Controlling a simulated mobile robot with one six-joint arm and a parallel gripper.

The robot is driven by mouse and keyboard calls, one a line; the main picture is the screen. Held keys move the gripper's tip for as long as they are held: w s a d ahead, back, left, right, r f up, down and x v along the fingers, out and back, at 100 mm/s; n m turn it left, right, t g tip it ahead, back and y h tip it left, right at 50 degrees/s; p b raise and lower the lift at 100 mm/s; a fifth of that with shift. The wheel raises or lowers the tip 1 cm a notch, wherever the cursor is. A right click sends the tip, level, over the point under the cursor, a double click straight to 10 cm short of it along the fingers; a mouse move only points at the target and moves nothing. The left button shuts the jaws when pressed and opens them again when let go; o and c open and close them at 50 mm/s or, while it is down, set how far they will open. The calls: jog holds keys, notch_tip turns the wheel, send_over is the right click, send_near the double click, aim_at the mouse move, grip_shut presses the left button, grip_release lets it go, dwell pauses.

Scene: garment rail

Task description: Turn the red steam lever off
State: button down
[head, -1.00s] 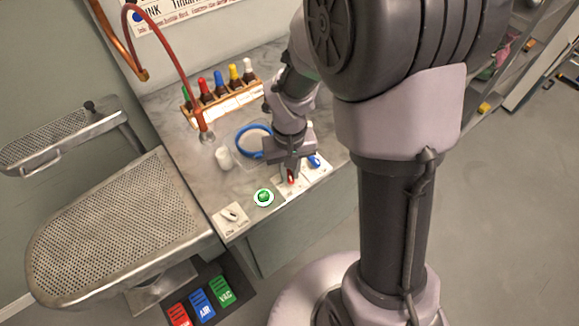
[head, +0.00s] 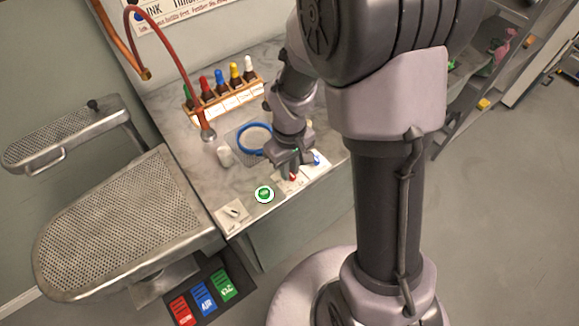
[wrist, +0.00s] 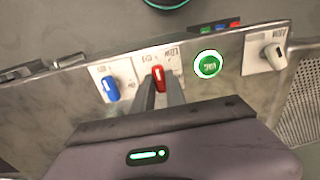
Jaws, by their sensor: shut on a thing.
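The red steam lever (head: 292,177) sits on a white plate at the front edge of the grey worktop, partly hidden by my gripper (head: 290,170) in the head view. In the wrist view the red lever (wrist: 158,76) stands at the tips of my gripper (wrist: 162,88). The two dark fingers come down close around it, and they are shut on it. The lettering on its plate is too small to read surely.
A blue lever (wrist: 111,89) is close on one side of the red lever. A green button (wrist: 208,65) and a white lever (wrist: 272,54) are on the other. A bottle rack (head: 228,98), a blue ring (head: 254,138) and a perforated metal board (head: 130,230) are nearby.

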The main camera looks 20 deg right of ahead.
jog(key=c, duration=1.4)
grip_release()
jog(key=shift+o, duration=0.2)
notch_tip(320, 180, up, 17)
jog(key=p, duration=0.7)
jog(key=shift+r, duration=0.2)
jog(key=s+a+r+m+t+y+b, duration=0.1)
jog(key=s+a+r+m+t+b, duration=0.1)
jog(key=s, duration=0.4)
jog(key=s+a+r+m+t+y+b, duration=0.1)
jog(key=s+a+r+m+t+b, duration=0.1)
jog(key=s+m, duration=0.4)
notch_tip(320, 180, up, 2)
jog(key=shift+s+r+t+b, duration=0.25)
jog(key=shift+s+t+b, duration=0.5)
jog(key=shift+t+b, duration=0.2)
